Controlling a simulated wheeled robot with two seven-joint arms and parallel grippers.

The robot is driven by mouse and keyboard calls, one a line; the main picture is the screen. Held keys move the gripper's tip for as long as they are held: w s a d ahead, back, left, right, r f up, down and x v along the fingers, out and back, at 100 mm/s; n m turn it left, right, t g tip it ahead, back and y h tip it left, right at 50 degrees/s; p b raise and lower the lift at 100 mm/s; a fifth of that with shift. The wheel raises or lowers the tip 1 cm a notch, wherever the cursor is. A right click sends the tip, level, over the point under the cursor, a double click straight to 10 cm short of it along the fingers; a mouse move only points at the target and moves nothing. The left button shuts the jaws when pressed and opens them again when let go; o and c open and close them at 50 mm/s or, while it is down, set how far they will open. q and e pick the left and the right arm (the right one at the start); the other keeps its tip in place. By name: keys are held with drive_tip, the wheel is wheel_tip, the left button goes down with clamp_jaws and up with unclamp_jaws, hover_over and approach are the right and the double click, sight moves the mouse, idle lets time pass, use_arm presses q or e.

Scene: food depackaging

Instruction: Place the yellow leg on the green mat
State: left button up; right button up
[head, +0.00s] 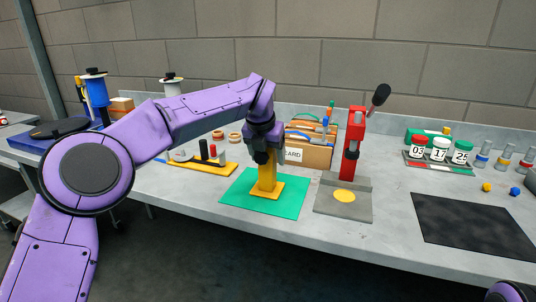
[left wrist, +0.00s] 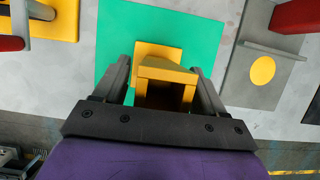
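The yellow leg (head: 267,176) stands upright on the green mat (head: 236,195), its wide yellow foot flat on or very close to the mat. My left gripper (head: 264,156) is above it, fingers pointing down around its upper part. In the left wrist view, the leg (left wrist: 166,72) sits between the two fingers of my left gripper (left wrist: 162,68), with its foot beyond it over the green mat (left wrist: 205,35). I cannot tell whether both fingers press on it. My right gripper is out of view.
A grey press base (head: 343,212) with a red column (head: 354,143) stands right of the mat. A yellow tray (head: 190,167) with small parts is on the left. Behind are a cardboard box (head: 312,156) and numbered jars (head: 440,150). A black mat (head: 470,225) lies at right.

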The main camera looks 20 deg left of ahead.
use_arm(q)
drive_tip(key=shift+r, duration=0.25)
drive_tip(key=v, duration=1.1)
drive_tip(key=shift+s+r+p, duration=0.15)
drive_tip(key=shift+r+p, duration=0.15)
drive_tip(key=shift+r, duration=0.1)
